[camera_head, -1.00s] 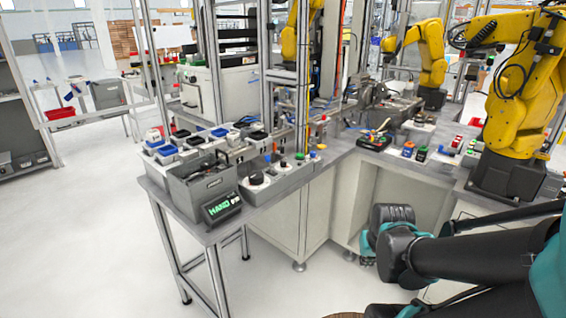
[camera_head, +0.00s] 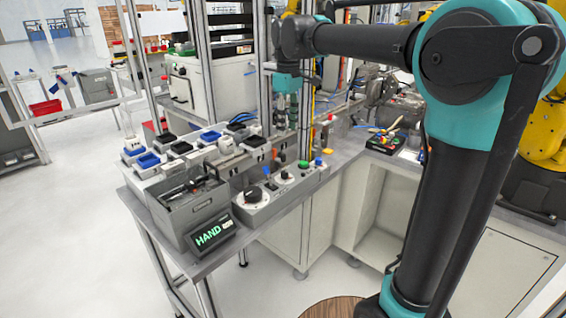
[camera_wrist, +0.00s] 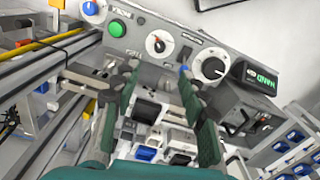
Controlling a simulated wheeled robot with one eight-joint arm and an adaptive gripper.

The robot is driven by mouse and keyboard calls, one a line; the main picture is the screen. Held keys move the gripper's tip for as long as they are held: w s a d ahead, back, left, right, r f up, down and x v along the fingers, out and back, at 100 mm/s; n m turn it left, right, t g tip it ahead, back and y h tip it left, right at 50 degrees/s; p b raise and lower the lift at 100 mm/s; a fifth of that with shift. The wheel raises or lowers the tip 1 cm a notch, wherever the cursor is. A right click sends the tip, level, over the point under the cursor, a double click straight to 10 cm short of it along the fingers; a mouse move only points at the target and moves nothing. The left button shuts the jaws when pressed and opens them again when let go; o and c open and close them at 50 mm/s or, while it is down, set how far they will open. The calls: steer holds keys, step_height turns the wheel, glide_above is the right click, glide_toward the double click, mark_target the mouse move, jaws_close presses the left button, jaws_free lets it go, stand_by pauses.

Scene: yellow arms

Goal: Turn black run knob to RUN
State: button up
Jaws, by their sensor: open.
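A large black knob (camera_head: 253,196) on a white round plate sits on the grey control box (camera_head: 268,213), beside a display (camera_head: 212,236) reading HAND in green. The same knob (camera_wrist: 212,68) shows at the right in the wrist view, next to the display (camera_wrist: 258,78). A smaller dial (camera_wrist: 158,44) with a red mark sits farther along the panel. I cannot read which label belongs to the knob. My gripper (camera_head: 286,122) hangs above the back of the bench, apart from the knob. In the wrist view my gripper (camera_wrist: 157,88) has its teal fingers spread, empty.
A green button (camera_wrist: 117,29) and a blue switch (camera_head: 271,185) share the panel. A grey bin (camera_head: 190,212) of tools stands left of it, with several small blue and black trays behind. Metal posts (camera_head: 306,75) rise close to my gripper. Yellow arms stand at the right.

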mark_target(284, 172)
steer(key=f, duration=1.1)
steer(key=a+f, duration=0.1)
steer(key=f, duration=0.4)
steer(key=shift+w+f, duration=0.2)
steer(key=shift+w, duration=0.05)
steer(key=shift+c, duration=0.5)
jaws_close()
